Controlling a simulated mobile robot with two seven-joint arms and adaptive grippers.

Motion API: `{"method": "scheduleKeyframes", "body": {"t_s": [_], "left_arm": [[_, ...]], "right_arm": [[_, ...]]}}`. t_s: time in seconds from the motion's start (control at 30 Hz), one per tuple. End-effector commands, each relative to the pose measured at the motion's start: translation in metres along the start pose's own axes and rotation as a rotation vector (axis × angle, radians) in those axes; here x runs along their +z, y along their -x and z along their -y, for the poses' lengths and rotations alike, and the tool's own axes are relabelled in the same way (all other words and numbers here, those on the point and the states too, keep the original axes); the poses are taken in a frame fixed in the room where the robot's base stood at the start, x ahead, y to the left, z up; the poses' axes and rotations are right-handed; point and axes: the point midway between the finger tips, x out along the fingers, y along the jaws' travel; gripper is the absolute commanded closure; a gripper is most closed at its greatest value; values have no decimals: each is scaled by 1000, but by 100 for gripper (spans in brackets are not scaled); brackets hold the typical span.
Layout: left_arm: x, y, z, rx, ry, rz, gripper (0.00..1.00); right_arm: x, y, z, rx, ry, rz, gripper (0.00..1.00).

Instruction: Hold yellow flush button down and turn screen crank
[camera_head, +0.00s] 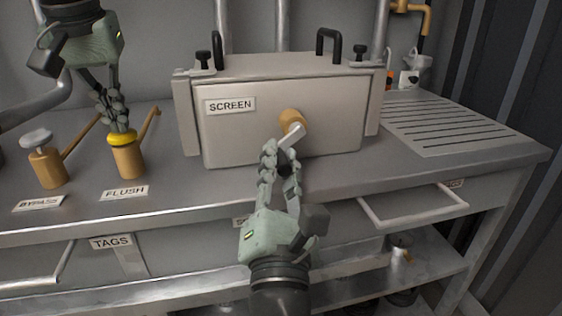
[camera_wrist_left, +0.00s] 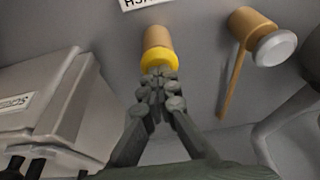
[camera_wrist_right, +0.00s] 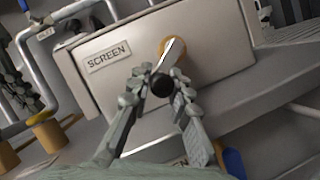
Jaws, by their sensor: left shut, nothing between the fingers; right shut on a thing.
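The yellow flush button (camera_head: 122,137) tops a wooden-coloured post behind the FLUSH label (camera_head: 124,193). My left gripper (camera_head: 120,126) is shut and empty, fingertips pointing down at the button's top; they appear to touch it. The left wrist view also shows the yellow button (camera_wrist_left: 158,58) at the fingertips (camera_wrist_left: 160,78). The screen crank (camera_head: 292,122) is on the front of the grey SCREEN box (camera_head: 336,112), with an orange hub and a light metal arm. My right gripper (camera_head: 280,152) is shut on the crank's dark handle (camera_wrist_right: 162,84), below the hub. The fingers partly hide the handle.
A bypass post (camera_head: 48,168) with a grey knob stands left of the flush post. A slotted drain board (camera_head: 450,122) lies to the right.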

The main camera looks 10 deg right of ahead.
Motion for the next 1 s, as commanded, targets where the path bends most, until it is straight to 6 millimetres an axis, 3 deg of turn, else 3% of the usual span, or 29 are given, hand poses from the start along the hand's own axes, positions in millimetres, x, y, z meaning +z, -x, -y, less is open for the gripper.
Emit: {"method": "scheduleKeyframes", "body": {"t_s": [0.2, 0.23, 0.4, 0.73, 1.0], "left_arm": [[1, -1, 0, 0, -1, 3, 100], [1, -1, 0, 0, -1, 3, 100], [1, -1, 0, -1, -1, 3, 100], [1, -1, 0, -2, 0, 3, 100], [1, -1, 0, -2, 0, 3, 100]], "right_arm": [[2, -1, -3, 10, 0, 4, 100], [2, -1, -3, 10, 0, 4, 80], [2, 0, -2, 8, 1, 3, 61], [0, 4, -1, 3, 2, 1, 61], [0, 46, 0, 3, 3, -3, 61]]}}
